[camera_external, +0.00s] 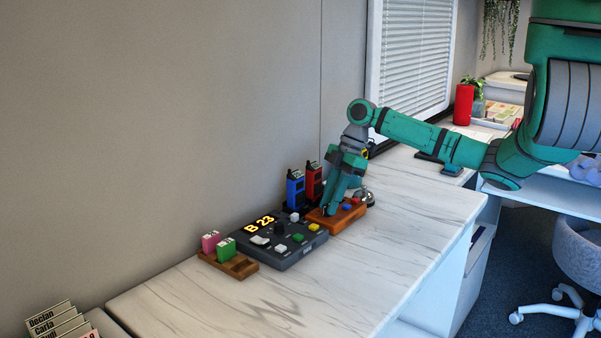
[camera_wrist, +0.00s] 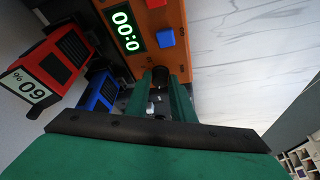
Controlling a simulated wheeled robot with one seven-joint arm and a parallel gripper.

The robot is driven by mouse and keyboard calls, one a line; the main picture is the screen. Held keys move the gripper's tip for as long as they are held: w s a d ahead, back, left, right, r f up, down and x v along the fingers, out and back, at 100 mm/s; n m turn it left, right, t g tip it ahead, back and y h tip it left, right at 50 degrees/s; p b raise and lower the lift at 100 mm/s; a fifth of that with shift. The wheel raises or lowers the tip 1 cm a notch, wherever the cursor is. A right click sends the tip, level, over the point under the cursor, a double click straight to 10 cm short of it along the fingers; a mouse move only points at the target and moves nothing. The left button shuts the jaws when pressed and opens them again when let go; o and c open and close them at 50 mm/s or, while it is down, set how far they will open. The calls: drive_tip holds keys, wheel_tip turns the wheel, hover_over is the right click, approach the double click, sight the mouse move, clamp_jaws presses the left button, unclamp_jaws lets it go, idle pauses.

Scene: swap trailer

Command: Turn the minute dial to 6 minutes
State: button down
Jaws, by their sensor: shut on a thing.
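The orange timer box (camera_external: 345,219) sits on the white marbled counter. In the wrist view the orange box (camera_wrist: 172,14) has a display (camera_wrist: 126,30) with green digits that read as zeros. Beside it are a blue button (camera_wrist: 166,38) and a red button (camera_wrist: 155,4). My gripper (camera_wrist: 163,82) reaches down to the box and is shut on a dark round dial (camera_wrist: 160,76) between its fingers. In the outside view my gripper (camera_external: 331,211) is at the box's left part and hides the dial and display. Any pointer or marks on the dial are hidden.
A grey console (camera_external: 283,251) with a "B 23" display stands left of the box. Blue (camera_external: 295,189) and red (camera_external: 314,181) radios stand behind, close to my gripper. A wooden tray (camera_external: 240,266) holds pink and green blocks. The front counter (camera_external: 400,230) is clear.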

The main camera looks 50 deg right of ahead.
drive_tip(key=m+t, duration=0.1)
drive_tip(key=m, duration=0.2)
drive_tip(key=m+t+h, duration=0.1)
drive_tip(key=m, duration=0.2)
drive_tip(key=shift+s+a+m+h, duration=0.2)
drive_tip(key=shift+m+h, duration=0.1)
drive_tip(key=m, duration=0.1)
drive_tip(key=m+h, duration=0.1)
drive_tip(key=m, duration=0.1)
drive_tip(key=shift+a+r+m+t, duration=0.1)
drive_tip(key=shift+a+m+t, duration=0.05)
drive_tip(key=shift+m+t, duration=0.15)
drive_tip(key=shift+a+m+h, duration=0.1)
drive_tip(key=shift+m+h, duration=0.7)
drive_tip(key=shift+m, duration=0.8)
drive_tip(key=c, duration=1.5)
unclamp_jaws()
drive_tip(key=shift+c, duration=0.2)
drive_tip(key=v, duration=1)
drive_tip(key=shift+s+r, duration=0.25)
drive_tip(key=shift+r, duration=0.05)
